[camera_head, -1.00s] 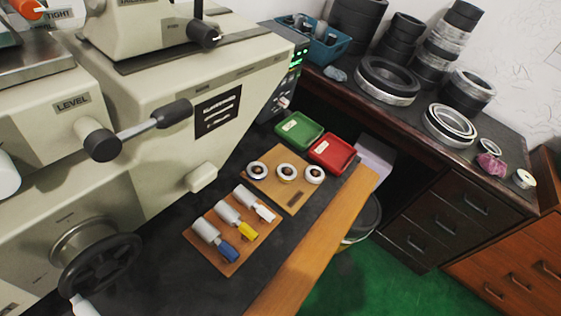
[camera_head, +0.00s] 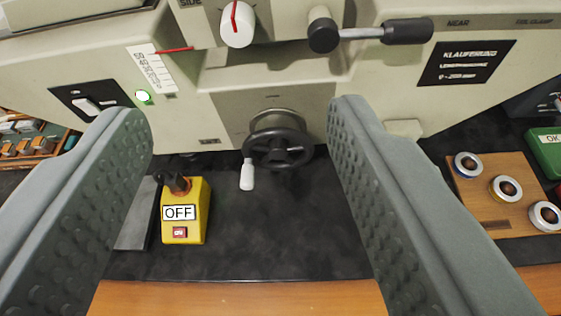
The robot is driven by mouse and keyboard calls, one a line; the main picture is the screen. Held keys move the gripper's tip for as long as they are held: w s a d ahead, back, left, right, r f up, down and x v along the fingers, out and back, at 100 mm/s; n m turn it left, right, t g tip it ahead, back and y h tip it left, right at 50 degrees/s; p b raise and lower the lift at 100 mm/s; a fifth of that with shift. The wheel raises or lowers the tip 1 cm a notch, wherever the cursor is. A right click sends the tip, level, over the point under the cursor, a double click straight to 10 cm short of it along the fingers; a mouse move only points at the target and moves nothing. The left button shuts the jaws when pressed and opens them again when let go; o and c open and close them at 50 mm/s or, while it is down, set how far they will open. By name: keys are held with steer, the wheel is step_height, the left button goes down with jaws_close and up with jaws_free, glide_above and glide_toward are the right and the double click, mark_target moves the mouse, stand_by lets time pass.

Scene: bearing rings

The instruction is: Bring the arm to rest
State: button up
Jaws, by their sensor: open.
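My gripper (camera_head: 240,150) shows as two grey, dimpled fingers, one on each side of the view. The fingers are wide apart with nothing held between them. They are above the dark bench top (camera_head: 285,235), facing the cream machine (camera_head: 190,110). A black handwheel (camera_head: 278,150) with a white handle shows between the fingers, on the machine's front. A yellow switch box (camera_head: 185,215) marked OFF stands on the bench, also between the fingers in the picture. I cannot tell how far the fingertips are from these things.
A wooden board (camera_head: 510,205) with several bearing rings lies at the right, beside a green tray (camera_head: 546,150). A black-knobbed lever (camera_head: 370,33) sticks out from the machine above. A wooden edge (camera_head: 235,298) runs along the front. The bench between box and board is partly hidden by the right finger.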

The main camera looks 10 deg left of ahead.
stand_by(0.3)
steer(key=s+d+f+t+h, duration=0.1)
steer(key=s+d+f+t, duration=0.2)
steer(key=s+d+f, duration=0.6)
steer(key=shift+s+d+f+h, duration=0.3)
steer(key=shift+s+d, duration=0.2)
steer(key=shift+s, duration=0.65)
steer(key=shift+a, duration=0.1)
